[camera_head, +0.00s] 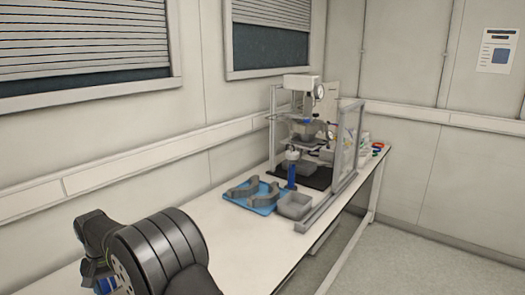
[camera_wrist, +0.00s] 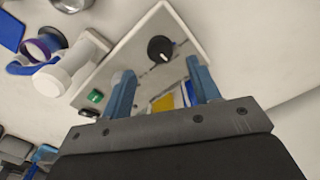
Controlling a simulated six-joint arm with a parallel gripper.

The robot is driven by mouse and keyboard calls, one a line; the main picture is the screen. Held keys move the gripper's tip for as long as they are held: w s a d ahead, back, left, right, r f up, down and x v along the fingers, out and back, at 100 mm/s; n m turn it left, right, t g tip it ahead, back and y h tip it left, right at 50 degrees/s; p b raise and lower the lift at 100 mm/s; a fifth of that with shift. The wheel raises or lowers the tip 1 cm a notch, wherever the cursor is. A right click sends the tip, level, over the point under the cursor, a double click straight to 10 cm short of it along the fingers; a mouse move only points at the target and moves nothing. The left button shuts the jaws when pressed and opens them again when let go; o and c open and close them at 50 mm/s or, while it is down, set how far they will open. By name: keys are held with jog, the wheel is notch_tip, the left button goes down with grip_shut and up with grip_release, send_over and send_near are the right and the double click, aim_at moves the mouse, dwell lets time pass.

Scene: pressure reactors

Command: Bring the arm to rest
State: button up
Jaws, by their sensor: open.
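My gripper (camera_wrist: 157,100) shows in the wrist view with two blue fingers set apart and nothing held between them. In the head view, part of my dark arm fills the lower left above the white bench (camera_head: 262,245); its fingertips are not visible there. In the wrist view, a pale panel box (camera_wrist: 190,45) with a black knob (camera_wrist: 160,49), a green button (camera_wrist: 95,96) and a yellow patch (camera_wrist: 163,103) lies beyond the fingers. I cannot tell how far the fingers are from it.
The reactor stand (camera_head: 302,110) is at the bench's far end, beside a clear guard frame (camera_head: 347,150). A white and purple item (camera_wrist: 70,65) lies left of the panel.

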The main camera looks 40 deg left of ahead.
jog(key=shift+f, duration=2.8)
notch_tip(320, 180, up, 18)
notch_tip(320, 180, down, 18)
jog(key=shift+r, duration=0.25)
jog(key=shift+f, duration=0.3)
jog(key=n, duration=0.5)
jog(key=shift+n, duration=0.4)
jog(key=n, duration=0.6)
jog(key=shift+r, duration=0.85)
